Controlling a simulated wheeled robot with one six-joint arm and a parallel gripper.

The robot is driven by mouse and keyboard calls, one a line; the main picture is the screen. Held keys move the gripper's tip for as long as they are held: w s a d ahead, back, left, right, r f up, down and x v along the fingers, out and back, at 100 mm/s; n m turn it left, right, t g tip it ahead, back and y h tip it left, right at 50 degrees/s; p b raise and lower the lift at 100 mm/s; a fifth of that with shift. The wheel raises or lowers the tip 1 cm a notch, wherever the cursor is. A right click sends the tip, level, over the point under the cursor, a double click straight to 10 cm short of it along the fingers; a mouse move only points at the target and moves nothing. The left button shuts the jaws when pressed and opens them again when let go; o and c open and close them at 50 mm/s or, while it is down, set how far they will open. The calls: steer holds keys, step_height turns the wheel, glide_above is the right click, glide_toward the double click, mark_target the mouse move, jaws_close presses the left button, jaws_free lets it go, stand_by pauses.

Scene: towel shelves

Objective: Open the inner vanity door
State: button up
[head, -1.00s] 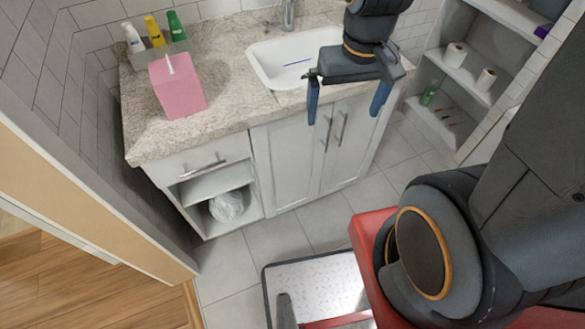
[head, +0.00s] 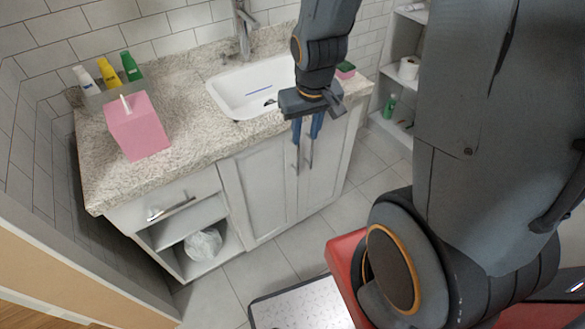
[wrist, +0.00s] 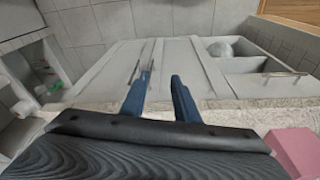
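The vanity (head: 226,150) has two pale panelled doors, a left door (head: 258,190) and a right door (head: 335,150), both looking shut. Upright bar handles, the left one (head: 295,160) and the right one (head: 310,152), stand side by side where the doors meet. My gripper (head: 306,136) is above and in front of these handles, pointing down, its blue fingers overlapping the handle tops in the head view. In the wrist view my gripper (wrist: 162,76) has a clear gap between its fingers, with nothing held. There the handles (wrist: 134,70) lie beside the left finger; contact cannot be told.
The granite countertop (head: 190,100) holds a pink tissue box (head: 137,128), several bottles (head: 107,72) and a sink (head: 240,95). A drawer (head: 160,203) and open shelves with a white bag (head: 203,243) are left of the doors. Tile floor (head: 262,270) lies clear in front.

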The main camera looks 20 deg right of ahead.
steer(key=w+d+f+t+b, duration=0.1)
steer(key=w+f, duration=0.3)
steer(key=f, duration=0.4)
steer(key=w+d+f+t+b, duration=0.1)
steer(key=w+d+f+b, duration=0.1)
steer(key=w+f, duration=0.45)
glide_above(298, 171)
steer(key=shift+w+f+p, duration=0.15)
steer(key=shift+f+p, duration=0.05)
steer(key=shift+f, duration=2.35)
steer(key=shift+w+f+p, duration=0.15)
steer(key=shift+f+p, duration=0.05)
steer(key=shift+f, duration=2.3)
jaws_close()
